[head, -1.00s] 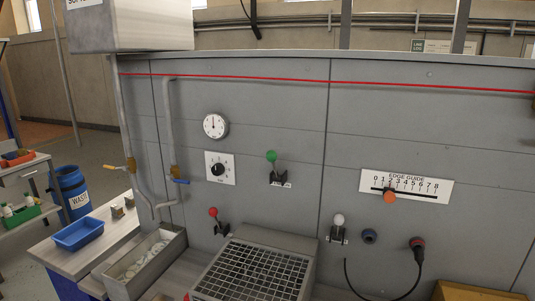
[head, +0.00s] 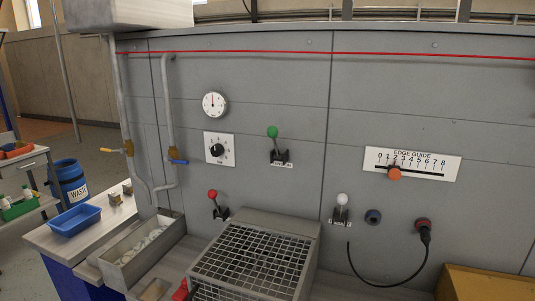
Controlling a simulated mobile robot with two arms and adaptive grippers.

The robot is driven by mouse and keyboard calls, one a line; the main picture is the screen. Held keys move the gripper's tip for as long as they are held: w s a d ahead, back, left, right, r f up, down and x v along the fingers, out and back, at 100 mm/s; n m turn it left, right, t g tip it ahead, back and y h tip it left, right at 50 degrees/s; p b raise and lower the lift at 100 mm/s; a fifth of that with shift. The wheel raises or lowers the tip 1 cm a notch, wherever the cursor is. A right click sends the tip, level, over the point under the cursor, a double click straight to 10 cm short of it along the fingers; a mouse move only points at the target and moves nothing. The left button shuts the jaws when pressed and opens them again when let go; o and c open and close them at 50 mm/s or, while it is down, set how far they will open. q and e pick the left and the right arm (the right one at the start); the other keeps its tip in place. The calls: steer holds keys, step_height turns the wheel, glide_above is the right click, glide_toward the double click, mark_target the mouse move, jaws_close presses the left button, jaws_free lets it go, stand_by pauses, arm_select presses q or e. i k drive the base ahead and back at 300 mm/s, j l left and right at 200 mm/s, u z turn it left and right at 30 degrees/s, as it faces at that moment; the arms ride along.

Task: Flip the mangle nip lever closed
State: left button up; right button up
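Three ball-topped levers stand on the grey machine panel (head: 260,90). The green-knobbed lever (head: 273,133) is at the middle, its knob up and tilted slightly left over a dark bracket. The red-knobbed lever (head: 213,195) is lower left, also leaning up and left from its bracket. The white-knobbed lever (head: 342,200) is lower right and stands about upright. The small labels under the levers are too small to read surely, so I cannot tell which is the mangle nip lever. Neither of my grippers is in view.
A metal grate box (head: 258,256) juts out below the levers. Left are a trough (head: 140,252), a blue tray (head: 75,220) and pipes with valves (head: 168,110). Right are the edge guide scale (head: 412,162), a plug with a hanging cable (head: 423,226) and a yellow box (head: 485,283).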

mark_target(212, 194)
steer(key=j+z, duration=0.2)
steer(key=j, duration=0.5)
steer(key=j+z, duration=0.2)
steer(key=j, duration=0.5)
steer(key=k+j+z, duration=0.2)
steer(key=j, duration=0.5)
